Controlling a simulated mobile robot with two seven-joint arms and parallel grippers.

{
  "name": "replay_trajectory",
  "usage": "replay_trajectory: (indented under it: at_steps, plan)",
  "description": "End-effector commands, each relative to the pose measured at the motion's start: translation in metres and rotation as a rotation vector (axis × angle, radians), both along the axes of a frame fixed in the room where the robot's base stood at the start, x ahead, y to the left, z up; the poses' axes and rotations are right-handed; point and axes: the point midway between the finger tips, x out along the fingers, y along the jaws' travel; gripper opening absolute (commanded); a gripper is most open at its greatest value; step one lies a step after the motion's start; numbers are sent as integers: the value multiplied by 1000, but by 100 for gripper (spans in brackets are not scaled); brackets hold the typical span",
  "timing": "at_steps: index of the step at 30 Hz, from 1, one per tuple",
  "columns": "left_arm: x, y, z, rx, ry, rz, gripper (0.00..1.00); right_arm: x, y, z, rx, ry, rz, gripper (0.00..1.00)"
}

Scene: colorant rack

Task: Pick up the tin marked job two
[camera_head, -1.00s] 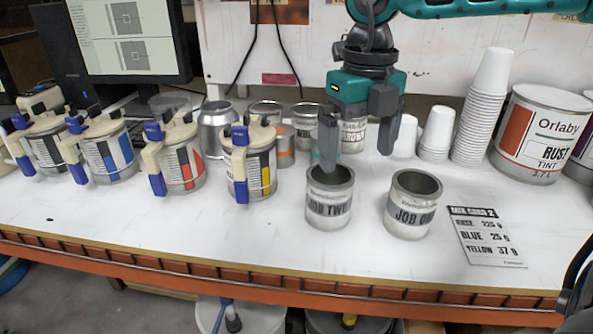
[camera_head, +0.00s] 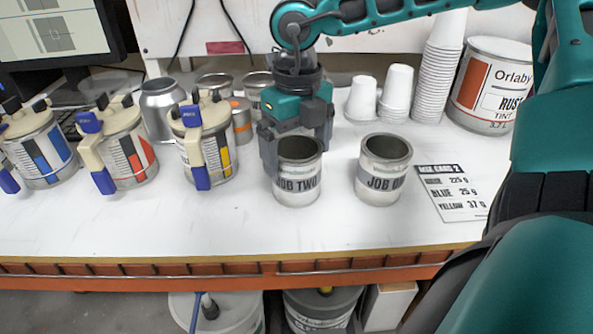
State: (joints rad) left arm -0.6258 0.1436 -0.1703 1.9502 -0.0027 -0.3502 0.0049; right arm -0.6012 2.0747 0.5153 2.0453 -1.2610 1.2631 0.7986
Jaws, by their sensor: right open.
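The tin marked JOB TWO (camera_head: 298,184) is an open, empty-looking grey tin standing upright on the white bench. My right gripper (camera_head: 296,150) reaches down from above and behind it. Its jaws are open, with one finger at the tin's left side and the other behind its right rim. I cannot tell whether either finger touches the tin. A similar tin marked JOB, its second word partly cut off (camera_head: 383,183), stands just to the right. My left gripper is not in view.
Colorant canisters with clamps, one with a yellow band (camera_head: 206,150), stand to the left. A mix card (camera_head: 455,193) lies at right. Cup stacks (camera_head: 432,80) and a large Orlaby tin (camera_head: 493,85) stand behind. The front bench strip (camera_head: 220,235) is clear.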

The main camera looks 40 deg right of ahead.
Motion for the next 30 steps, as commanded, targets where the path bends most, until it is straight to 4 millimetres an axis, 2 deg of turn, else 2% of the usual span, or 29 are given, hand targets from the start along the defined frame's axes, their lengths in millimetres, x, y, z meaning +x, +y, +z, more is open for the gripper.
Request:
replay_trajectory:
  at_steps: [6, 9, 18, 30]
  plan:
    - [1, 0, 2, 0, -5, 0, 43, 0, 1, -31, 3, 6, -1, 100]
    - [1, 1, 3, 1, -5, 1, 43, 0, 0, -40, 1, 3, -1, 100]
    - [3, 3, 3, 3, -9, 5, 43, 1, 0, -43, 2, 0, -1, 100]
    - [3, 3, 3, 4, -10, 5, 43, 0, 0, -42, 1, 0, -1, 62]
